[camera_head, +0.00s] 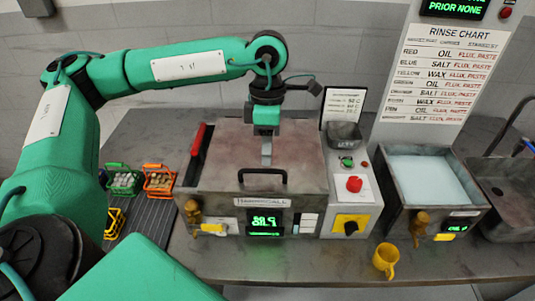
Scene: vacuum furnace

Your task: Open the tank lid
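The metal tank (222,210) stands on the bench in the middle of the head view. Its brownish, stained lid (225,165) lies flat over the top and looks closed. A black bar handle (263,175) stands near the lid's front edge. My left gripper (266,162) points down over the lid, just behind the handle as seen here, and appears apart from it. Its grey fingers show as one narrow shape, so the opening between them is hidden. I see nothing held in it. My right gripper is not in view.
A tank of pale liquid (430,178) stands at right. A control panel (350,205) with a red knob sits between the tanks. A yellow mug (386,260) is on the front bench. Small coloured baskets (158,181) stand at left. A red-handled part (198,138) rises beside the lid.

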